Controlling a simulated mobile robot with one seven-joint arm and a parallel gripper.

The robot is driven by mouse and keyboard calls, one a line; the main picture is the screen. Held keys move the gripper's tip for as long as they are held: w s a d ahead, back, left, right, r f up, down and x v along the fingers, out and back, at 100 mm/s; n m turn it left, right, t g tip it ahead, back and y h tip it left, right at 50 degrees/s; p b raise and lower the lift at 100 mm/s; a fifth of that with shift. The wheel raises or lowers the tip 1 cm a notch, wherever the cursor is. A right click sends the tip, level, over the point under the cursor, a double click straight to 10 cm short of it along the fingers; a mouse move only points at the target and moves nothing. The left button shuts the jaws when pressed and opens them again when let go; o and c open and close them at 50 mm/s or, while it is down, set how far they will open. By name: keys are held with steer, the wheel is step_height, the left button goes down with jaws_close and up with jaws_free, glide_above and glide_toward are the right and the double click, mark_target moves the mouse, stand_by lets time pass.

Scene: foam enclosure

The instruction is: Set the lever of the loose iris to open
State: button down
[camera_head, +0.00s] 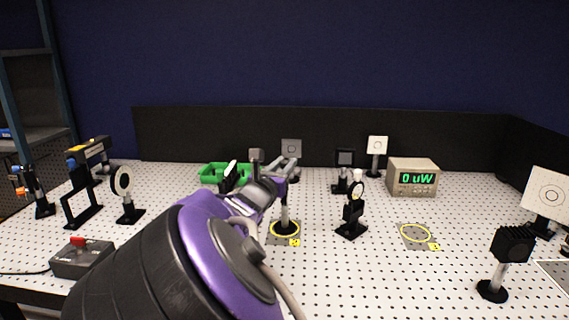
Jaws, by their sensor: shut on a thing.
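My gripper (287,170) is reached out over the middle of the board, seen from behind past my purple arm. By its look it is shut on the upper part of a post-mounted piece, probably the loose iris. Its post (285,213) stands upright inside a yellow ring (285,237) on the board. The iris opening and its lever are hidden behind my gripper, so I cannot tell the lever's position.
A round optic on a black mount (352,215) stands just right of the post. An empty yellow ring (415,241) lies further right. A green bin (211,177) is behind my wrist. A meter (413,178) reads 0 uW. A black block on a post (512,246) stands front right.

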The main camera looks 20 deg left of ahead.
steer(key=shift+s+d+f+m+t, duration=0.25)
steer(key=shift+s+t, duration=0.35)
steer(key=shift+t, duration=0.35)
steer(key=shift+s+d+f+m+t, duration=0.15)
steer(key=shift+s+m+t, duration=0.3)
steer(key=shift+t, duration=0.5)
steer(key=shift+s+a, duration=0.1)
steer(key=c, duration=0.6)
jaws_free()
steer(key=shift+c, duration=0.2)
steer(key=p+v, duration=0.1)
steer(key=v, duration=1.6)
steer(key=shift+s, duration=0.25)
steer(key=shift+a, duration=0.15)
